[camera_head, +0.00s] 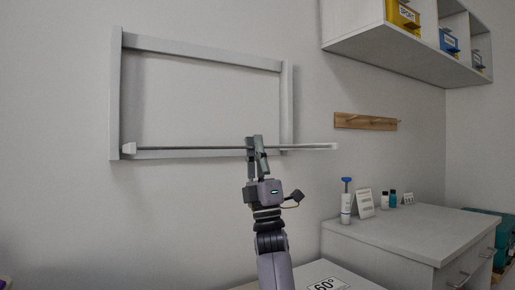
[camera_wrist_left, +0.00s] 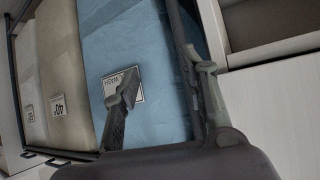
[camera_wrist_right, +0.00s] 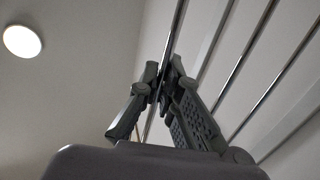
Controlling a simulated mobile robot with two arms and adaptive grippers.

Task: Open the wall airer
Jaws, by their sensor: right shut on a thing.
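The wall airer (camera_head: 200,51) is a pale rectangular frame on the wall in the head view. Its rack (camera_head: 190,148) stands out near the frame's bottom, seen almost edge-on, with a dark front bar and a pale right end. My right gripper (camera_head: 256,142) is shut on the front bar right of its middle. In the right wrist view my right gripper (camera_wrist_right: 162,84) closes around one thin metal bar, and several more airer bars (camera_wrist_right: 243,60) run beside it. My left gripper (camera_wrist_left: 163,82) is open and empty in the left wrist view, above fabric laundry bags.
A blue bag (camera_wrist_left: 150,50) and beige bag (camera_wrist_left: 72,60) hang in a dark frame below my left gripper. A wooden peg rail (camera_head: 365,122), a cubby shelf (camera_head: 375,40) and a white cabinet (camera_head: 410,232) with small bottles are at the right. Wall left of the airer is bare.

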